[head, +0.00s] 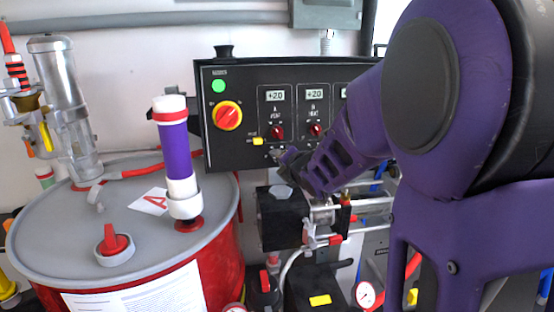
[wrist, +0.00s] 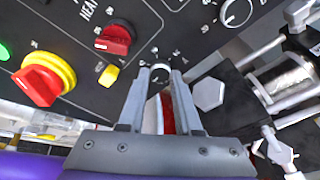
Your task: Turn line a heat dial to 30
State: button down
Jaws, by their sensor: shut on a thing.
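The black control panel (head: 225,145) has a display (head: 276,95) reading +20 above the red line A heat knob (head: 277,131). In the wrist view, this red knob (wrist: 115,39) is beside the "HEAT" lettering. Below it is a small black dial (wrist: 160,72) with a white scale; I cannot read its setting. My gripper (wrist: 157,82) is shut on this small dial, its fingertips either side of it.
A second +20 display (head: 314,95) and red knob (head: 315,129) are to the right. A yellow switch (wrist: 108,75) is close left of my fingers. A red-yellow rotary switch (head: 227,115) is farther left. A black block with a hex bolt (wrist: 209,94) is close right of my fingers.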

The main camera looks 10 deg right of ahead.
dwell(0.4)
jog(key=c, duration=0.6)
grip_release()
